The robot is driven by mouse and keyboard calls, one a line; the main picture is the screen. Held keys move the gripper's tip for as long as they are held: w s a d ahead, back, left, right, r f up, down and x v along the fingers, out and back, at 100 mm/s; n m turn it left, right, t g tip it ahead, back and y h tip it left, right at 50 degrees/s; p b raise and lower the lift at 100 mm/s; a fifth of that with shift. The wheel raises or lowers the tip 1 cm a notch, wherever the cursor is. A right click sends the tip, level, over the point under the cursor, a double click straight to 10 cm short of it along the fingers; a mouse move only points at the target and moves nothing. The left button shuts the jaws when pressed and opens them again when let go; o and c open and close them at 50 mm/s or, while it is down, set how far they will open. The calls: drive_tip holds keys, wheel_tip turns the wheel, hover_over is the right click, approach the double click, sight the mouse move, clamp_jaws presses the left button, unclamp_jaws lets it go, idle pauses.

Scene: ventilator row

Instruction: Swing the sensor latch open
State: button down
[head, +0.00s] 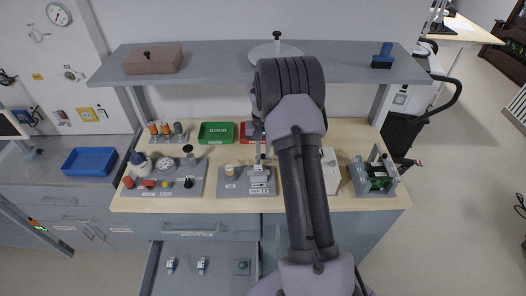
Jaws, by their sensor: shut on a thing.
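A grey fixture plate (230,189) lies on the wooden bench, left of my arm. On it stands a small light-grey sensor block with the latch (261,175) at its right side, above a white label. My gripper (260,161) points down over this block, with its fingers at the latch and shut on it. The latch is small and partly covered by the fingers, so its angle is hard to tell. A small tan-topped cup (229,170) stands on the same plate to the left.
A green GOOD bin (216,132) and a red bin (246,139), partly hidden by my arm, stand behind. A tray of parts (165,183) is to the left, a grey fixture (374,178) to the right. A shelf (215,60) spans above. An open drawer (205,285) juts out below.

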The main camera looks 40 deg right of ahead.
drive_tip(key=shift+w+r, duration=0.1)
drive_tip(key=c, duration=1.4)
unclamp_jaws()
drive_tip(key=shift+o, duration=0.2)
